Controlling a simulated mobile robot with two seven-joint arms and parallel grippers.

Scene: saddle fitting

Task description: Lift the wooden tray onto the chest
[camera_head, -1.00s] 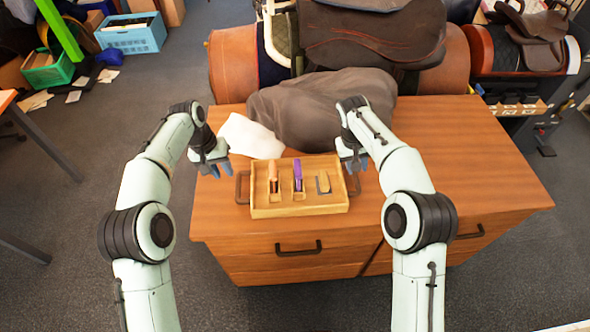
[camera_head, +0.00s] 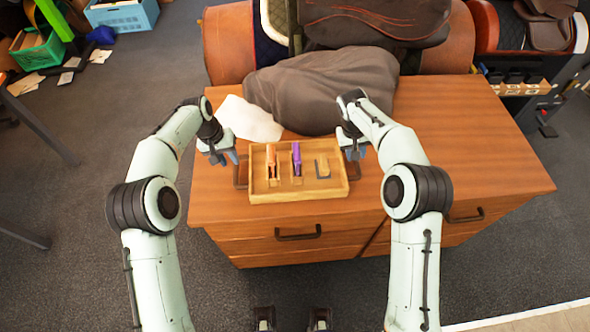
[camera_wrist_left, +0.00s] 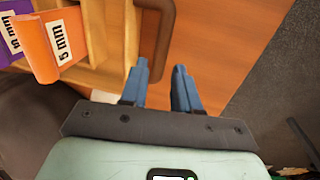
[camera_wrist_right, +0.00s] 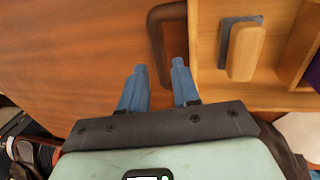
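The wooden tray (camera_head: 300,196) lies flat on the top of the wooden chest (camera_head: 470,150), near its front edge. It has a dark handle at each end. It holds an orange tool (camera_head: 271,160), a purple tool (camera_head: 296,158) and a wooden block on a dark plate (camera_head: 322,166). My left gripper (camera_head: 226,158) is open beside the left handle (camera_wrist_left: 155,40), which lies just beyond its parted fingertips in the left wrist view. My right gripper (camera_head: 355,153) is open at the right handle (camera_wrist_right: 160,45), its fingers apart and empty. Neither gripper visibly touches a handle.
A dark grey draped bundle (camera_head: 320,90) and a white cloth (camera_head: 248,120) lie behind the tray. Saddles (camera_head: 375,20) stand at the back. The right part of the chest top is clear. A drawer handle (camera_head: 298,233) sticks out of the chest's front.

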